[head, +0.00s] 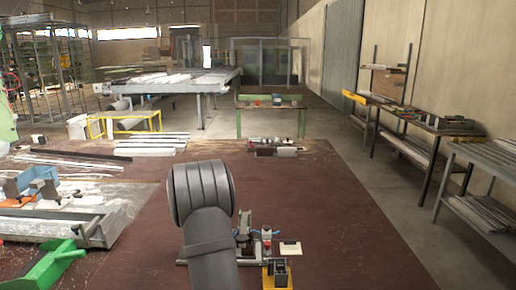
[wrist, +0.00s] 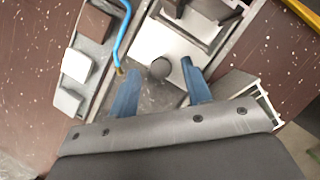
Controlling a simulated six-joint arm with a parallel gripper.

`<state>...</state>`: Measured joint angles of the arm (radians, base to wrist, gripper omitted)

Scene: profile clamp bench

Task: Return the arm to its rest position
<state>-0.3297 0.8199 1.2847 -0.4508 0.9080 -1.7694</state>
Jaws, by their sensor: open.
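My gripper (wrist: 160,69) shows in the wrist view with two blue fingers spread apart. It is open, with nothing gripped between the fingers. A dark round knob (wrist: 160,67) shows between the fingertips, over a grey metal fixture with a light plate (wrist: 168,38); I cannot tell whether a finger touches it. In the head view my grey arm reaches over the brown bench (head: 330,215) and hides the gripper. Part of the clamp fixture (head: 243,236) shows just right of the arm, with a small yellow-based block (head: 279,273) at its front.
In the wrist view a blue hose (wrist: 122,38) and pale blocks (wrist: 76,66) lie left of the fingers, and a light profile piece (wrist: 240,92) lies right. In the head view a green clamp (head: 48,265) and metal profiles are left. The bench's right side is clear.

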